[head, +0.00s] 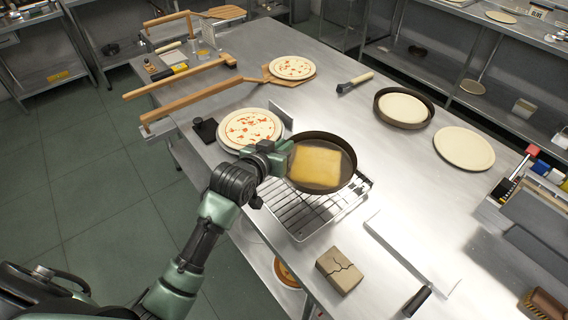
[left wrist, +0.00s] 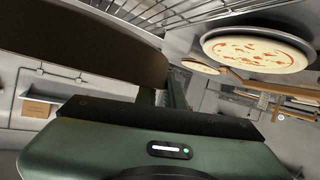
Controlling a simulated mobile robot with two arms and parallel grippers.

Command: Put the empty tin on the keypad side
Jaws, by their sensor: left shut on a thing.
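My left gripper (head: 280,158) is shut on the rim of a dark round tin (head: 349,151) and holds it over a wire rack. The tin holds no dough, but a flat yellow square (head: 315,165) shows inside it. In the left wrist view the tin's dark side (left wrist: 80,48) fills the upper left. A second dark tin (head: 431,111) with a pale dough disc in it stands at the back right of the steel table. No keypad shows in either view. My right gripper is not in view.
The wire rack (head: 300,215) sits on the steel table under the tin. Pizzas (head: 250,127) and long wooden peels (head: 180,78) lie to the left.

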